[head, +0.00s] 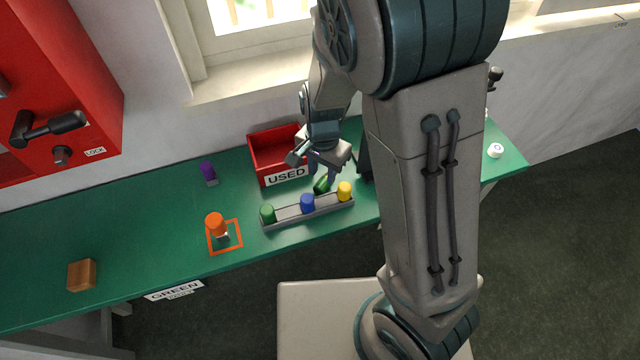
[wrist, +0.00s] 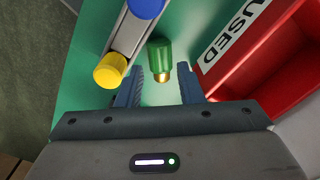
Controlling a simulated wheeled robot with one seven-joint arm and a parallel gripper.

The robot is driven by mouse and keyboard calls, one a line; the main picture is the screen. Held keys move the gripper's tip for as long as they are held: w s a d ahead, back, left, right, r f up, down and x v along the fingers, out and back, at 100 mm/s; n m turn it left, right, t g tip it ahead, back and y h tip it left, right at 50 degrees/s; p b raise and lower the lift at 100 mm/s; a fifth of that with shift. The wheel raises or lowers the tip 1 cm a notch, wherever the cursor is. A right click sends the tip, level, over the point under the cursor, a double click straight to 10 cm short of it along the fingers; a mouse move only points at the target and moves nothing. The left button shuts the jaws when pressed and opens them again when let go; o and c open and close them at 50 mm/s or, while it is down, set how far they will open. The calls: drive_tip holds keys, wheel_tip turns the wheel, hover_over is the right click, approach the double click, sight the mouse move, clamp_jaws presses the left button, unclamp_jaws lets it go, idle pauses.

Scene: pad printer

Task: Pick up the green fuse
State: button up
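A green fuse (head: 321,185) lies loose between the rack and the red bin. In the wrist view the green fuse (wrist: 160,52) has its brass end toward my gripper. My gripper (head: 318,173) is just above and behind it. In the wrist view my gripper (wrist: 161,76) is open, with the brass end between its fingertips and the green body mostly beyond them. I cannot tell whether a finger touches it. Another green fuse (head: 267,213) stands at the left end of the grey rack (head: 288,214).
The rack also holds a blue fuse (head: 307,203) and a yellow fuse (head: 344,190). The red USED bin (head: 264,165) stands close behind. An orange fuse (head: 215,224), a purple fuse (head: 208,172) and a wooden block (head: 82,275) are further left. The bench's left part has free room.

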sight(324, 181)
drive_tip(key=f, duration=0.5)
drive_tip(key=shift+w+d, duration=0.15)
drive_tip(key=shift+d, duration=0.05)
drive_tip(key=shift+r, duration=0.1)
drive_tip(key=shift+c, duration=0.3)
drive_tip(key=c, duration=0.6)
drive_tip(key=shift+r, duration=0.1)
drive_tip(key=shift+c, duration=0.2)
